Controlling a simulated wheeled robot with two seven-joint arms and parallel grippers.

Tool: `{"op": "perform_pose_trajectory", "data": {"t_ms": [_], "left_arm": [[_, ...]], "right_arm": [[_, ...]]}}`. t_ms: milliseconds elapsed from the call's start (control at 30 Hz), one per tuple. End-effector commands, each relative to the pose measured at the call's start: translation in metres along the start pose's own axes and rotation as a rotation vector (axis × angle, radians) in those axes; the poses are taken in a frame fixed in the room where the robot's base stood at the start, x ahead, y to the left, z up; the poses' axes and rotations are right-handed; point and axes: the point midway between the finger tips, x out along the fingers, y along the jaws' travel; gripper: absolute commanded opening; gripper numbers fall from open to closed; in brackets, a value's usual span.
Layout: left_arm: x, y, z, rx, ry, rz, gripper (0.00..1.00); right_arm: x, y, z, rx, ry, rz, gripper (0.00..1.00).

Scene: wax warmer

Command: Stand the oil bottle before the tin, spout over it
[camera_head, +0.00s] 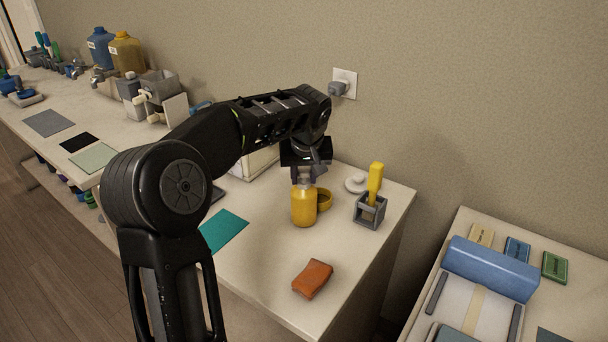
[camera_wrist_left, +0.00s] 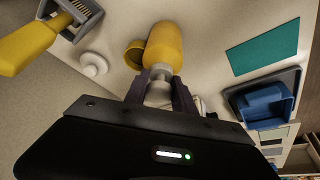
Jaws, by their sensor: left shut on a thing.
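The yellow oil bottle (camera_head: 304,207) stands upright on the table in the head view, its grey top up between my fingers. My left gripper (camera_head: 305,174) comes down from above and is shut on the bottle's neck. The left wrist view also shows the bottle (camera_wrist_left: 164,46) below the fingers (camera_wrist_left: 160,88). The round yellow tin (camera_head: 324,199) is right beside the bottle, partly hidden behind it; it also shows in the left wrist view (camera_wrist_left: 134,52). I cannot tell whether bottle and tin touch, or where the spout points. My right gripper is in neither view.
A grey holder (camera_head: 369,214) with a yellow-handled brush (camera_head: 376,180) and a white lid (camera_head: 356,184) stand to the right. An orange sponge (camera_head: 313,279) lies at the front, a teal mat (camera_head: 223,231) to the left. The table between sponge and bottle is clear.

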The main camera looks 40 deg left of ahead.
Motion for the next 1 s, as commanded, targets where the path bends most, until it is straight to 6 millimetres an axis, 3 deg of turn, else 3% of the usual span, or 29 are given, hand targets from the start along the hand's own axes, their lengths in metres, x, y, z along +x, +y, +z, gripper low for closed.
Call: {"op": "perform_pose_trajectory", "data": {"t_ms": [167,200,433,833,1000], "left_arm": [[0.003,0.000,0.001,0.000,0.002,0.001,0.00],[0.002,0.000,0.001,0.000,0.001,0.001,0.34],[0.002,0.000,0.001,0.000,0.000,0.000,0.53],[-0.004,0.000,-0.001,-0.001,0.002,0.001,0.53],[-0.028,0.001,-0.001,-0.002,0.004,0.002,0.53]], "right_arm": [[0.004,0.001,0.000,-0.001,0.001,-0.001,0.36],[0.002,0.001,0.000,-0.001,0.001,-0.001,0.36],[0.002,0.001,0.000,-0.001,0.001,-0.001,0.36],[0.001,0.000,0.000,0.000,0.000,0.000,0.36],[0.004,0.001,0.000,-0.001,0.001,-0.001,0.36]]}}
